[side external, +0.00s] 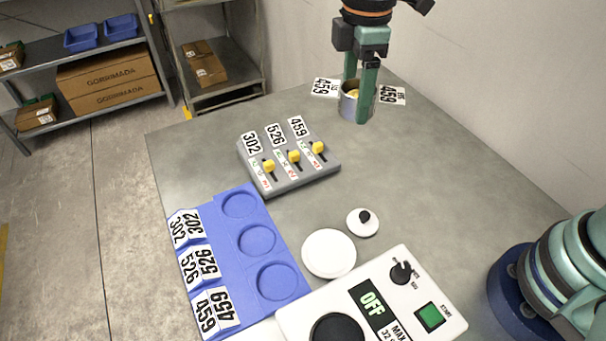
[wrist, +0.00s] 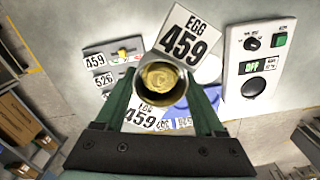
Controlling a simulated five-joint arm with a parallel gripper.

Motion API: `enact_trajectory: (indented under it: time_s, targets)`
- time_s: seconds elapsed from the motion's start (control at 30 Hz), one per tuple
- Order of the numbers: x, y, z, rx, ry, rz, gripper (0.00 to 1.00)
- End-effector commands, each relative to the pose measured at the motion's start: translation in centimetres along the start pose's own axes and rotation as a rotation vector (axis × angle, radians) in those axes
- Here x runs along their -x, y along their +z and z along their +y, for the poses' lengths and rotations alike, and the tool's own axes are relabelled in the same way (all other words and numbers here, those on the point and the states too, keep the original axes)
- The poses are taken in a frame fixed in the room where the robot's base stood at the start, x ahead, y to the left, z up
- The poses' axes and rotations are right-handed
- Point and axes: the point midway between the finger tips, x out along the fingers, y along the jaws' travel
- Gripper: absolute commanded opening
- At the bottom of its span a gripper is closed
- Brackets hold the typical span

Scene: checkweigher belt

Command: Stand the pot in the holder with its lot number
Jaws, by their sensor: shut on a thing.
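The pot (side external: 349,108) is a small metal cup with yellowish contents, with 459 cards sticking out on both sides. In the wrist view the pot (wrist: 163,84) is seen from above, with an EGG 459 card (wrist: 184,38) beside it. My gripper (side external: 361,104) is shut on the pot at the far end of the table; I cannot tell whether its base touches the table. The blue holder (side external: 218,255) has three round, empty recesses in a row. Its cards read 302 at the far recess, 526 at the middle and 459 at the near one.
A grey slider panel (side external: 290,165) labelled 302, 526 and 459 lies between pot and holder. A white disc (side external: 329,253), a small knobbed lid (side external: 362,222) and a white control box (side external: 372,300) showing OFF are nearby.

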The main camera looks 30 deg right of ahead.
Motion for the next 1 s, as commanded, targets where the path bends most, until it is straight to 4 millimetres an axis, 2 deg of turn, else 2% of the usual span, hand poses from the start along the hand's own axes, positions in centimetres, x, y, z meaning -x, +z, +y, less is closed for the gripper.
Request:
enact_trajectory:
  time_s: [0.03, 0.3, 0.4, 0.53, 0.67, 0.77, 0.87, 1.0]
  targets:
    - [0.0, 1.8, 0.6, -0.116, 0.001, 0.001, 0.07]
    - [-0.8, 10.3, 1.8, -0.759, 0.001, 0.001, 0.07]
    - [-1.1, 12.7, 1.8, -0.956, 0.001, 0.002, 0.07]
    - [-1.4, 15.0, 1.5, -1.144, 0.0, 0.0, 0.07]
    - [-1.6, 16.2, 1.3, -1.249, 0.001, 0.001, 0.07]
    - [-1.6, 16.1, 1.4, -1.254, 0.001, 0.001, 0.07]
    - [-1.5, 15.2, 1.5, -1.181, 0.001, 0.001, 0.07]
    - [-1.2, 12.6, 1.7, -0.981, 0.001, 0.001, 0.07]
